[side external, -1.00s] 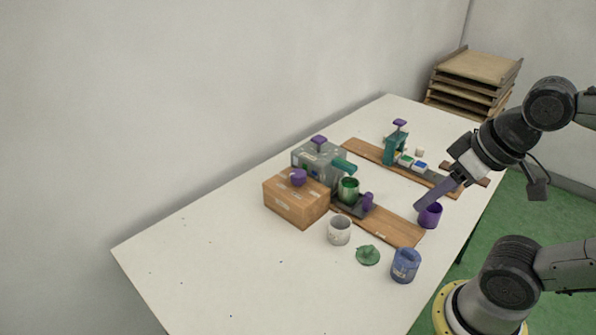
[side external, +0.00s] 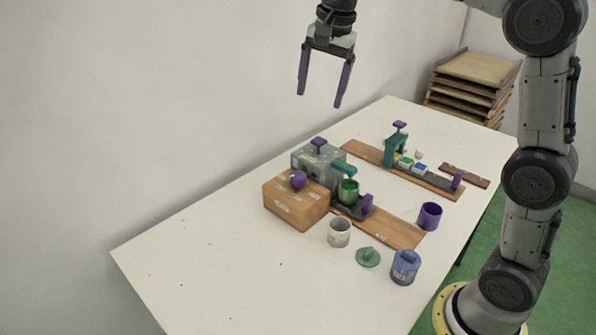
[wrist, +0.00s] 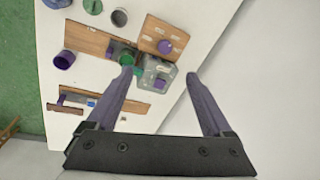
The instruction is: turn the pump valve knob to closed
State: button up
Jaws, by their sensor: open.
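A grey pump box (side external: 308,160) with a green spout (side external: 344,167) stands near the table's back edge. A purple T-shaped handle (side external: 318,142) sits on top of it. A round purple knob (side external: 299,179) sits on the wooden box (side external: 295,205) in front. I cannot tell which of these is the valve knob, or its setting. In the wrist view, the round knob (wrist: 165,47) and the purple handle (wrist: 159,82) show from above. My gripper (side external: 319,100) is open and empty, pointing down, high above the pump. Its fingers show in the wrist view (wrist: 160,75).
A green cup (side external: 348,191) stands under the spout on a wooden board (side external: 400,229). A white cup (side external: 339,232), green lid (side external: 368,257), blue jar (side external: 405,267) and purple cup (side external: 430,215) stand nearby. A teal stand (side external: 391,150) is behind. The table's left front is clear.

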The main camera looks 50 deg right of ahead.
jog(key=w+d+f+g, duration=0.1)
jog(key=w+d+f, duration=0.1)
jog(key=w+f, duration=0.5)
jog(key=g, duration=0.1)
send_near(298, 175)
jog(key=shift+m, duration=0.4)
notch_tip(298, 175, down, 9)
jog(key=shift+w+d+r, duration=0.1)
jog(key=shift+w+d, duration=0.05)
grip_shut()
